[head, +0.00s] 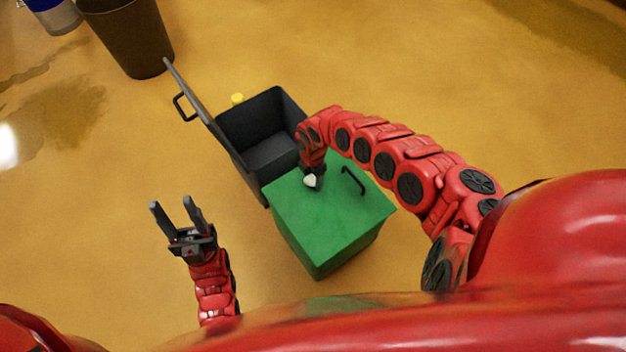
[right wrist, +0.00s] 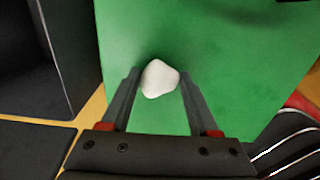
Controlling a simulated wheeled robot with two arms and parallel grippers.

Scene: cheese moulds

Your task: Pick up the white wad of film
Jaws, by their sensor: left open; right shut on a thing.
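The white wad of film (head: 310,181) is at the fingertips of my right gripper (head: 313,178), over the green lid. In the right wrist view the wad (right wrist: 160,79) sits between the two fingertips of the right gripper (right wrist: 158,84), which is shut on it. The green top lies right behind it; I cannot tell whether the wad still touches the surface. My left gripper (head: 176,208) is open and empty, left of the green box and well away from the wad.
The green box (head: 330,232) has a closed lid with a black handle (head: 352,180). Beside it stands an open dark bin (head: 232,146), empty inside, its lid (head: 190,98) raised. A small yellow thing (head: 238,98) is behind it. A brown bucket (head: 134,45) and a blue-and-white container (head: 52,14) stand upper left. Floor is clear at right.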

